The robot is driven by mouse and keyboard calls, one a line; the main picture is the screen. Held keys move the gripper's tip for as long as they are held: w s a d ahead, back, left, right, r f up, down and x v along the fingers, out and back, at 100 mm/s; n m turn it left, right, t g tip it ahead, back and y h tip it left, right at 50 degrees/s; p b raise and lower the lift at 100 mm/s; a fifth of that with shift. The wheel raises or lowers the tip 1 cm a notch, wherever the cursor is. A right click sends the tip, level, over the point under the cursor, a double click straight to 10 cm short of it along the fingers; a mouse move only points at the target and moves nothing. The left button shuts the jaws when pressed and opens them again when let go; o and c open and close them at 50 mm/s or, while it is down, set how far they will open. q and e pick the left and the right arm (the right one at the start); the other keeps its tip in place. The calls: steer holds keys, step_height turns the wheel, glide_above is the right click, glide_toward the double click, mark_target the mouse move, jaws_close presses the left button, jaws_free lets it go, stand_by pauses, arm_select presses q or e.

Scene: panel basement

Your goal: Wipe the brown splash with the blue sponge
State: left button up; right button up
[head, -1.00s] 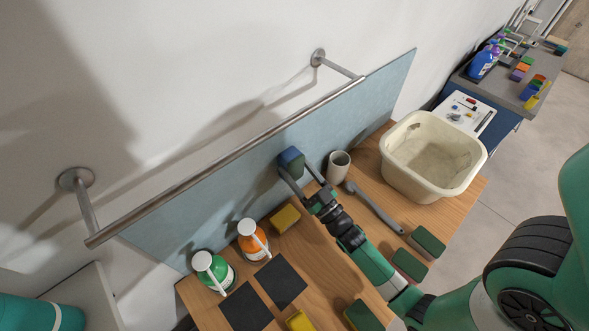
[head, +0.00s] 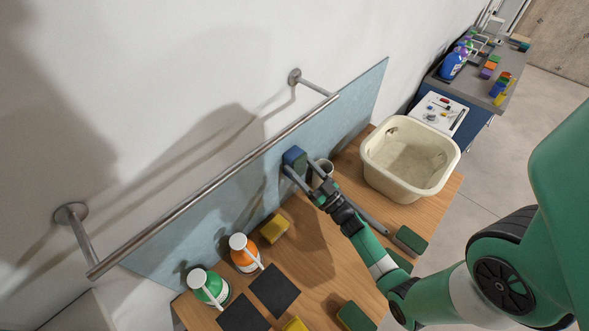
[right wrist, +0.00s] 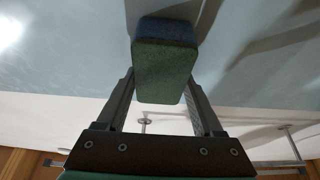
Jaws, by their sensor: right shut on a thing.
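The blue sponge (head: 294,157) is in my right gripper (head: 301,178), at the pale blue wall panel (head: 232,195) below the metal rail. In the right wrist view the sponge (right wrist: 163,75) sits between the two fingers, its green side towards me and its blue side towards the panel. It seems to touch the panel, but the contact face is hidden. I see no brown splash on the visible panel; any part behind the sponge or arm is hidden. My left gripper is not in view.
The metal rail (head: 225,175) stands out from the wall above the sponge. A cream basin (head: 410,190) stands to the right. Green (head: 215,291) and orange (head: 244,260) bottles and a yellow sponge (head: 273,228) stand left on the wooden table.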

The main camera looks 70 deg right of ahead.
steer(key=shift+d, duration=0.1)
steer(key=shift+s+r+p, duration=0.15)
steer(key=shift+s+p, duration=0.2)
steer(key=shift+s, duration=0.15)
steer(key=s+a, duration=0.1)
steer(key=s+a+p, duration=0.1)
steer(key=s, duration=0.1)
steer(key=shift+s+a+p, duration=0.1)
steer(key=shift+s+p, duration=0.2)
steer(key=shift+s+a, duration=0.25)
steer(key=shift+s, duration=0.1)
steer(key=s, duration=0.1)
steer(key=s+a+p, duration=0.1)
steer(key=shift+s+a, duration=0.15)
steer(key=shift+s, duration=0.2)
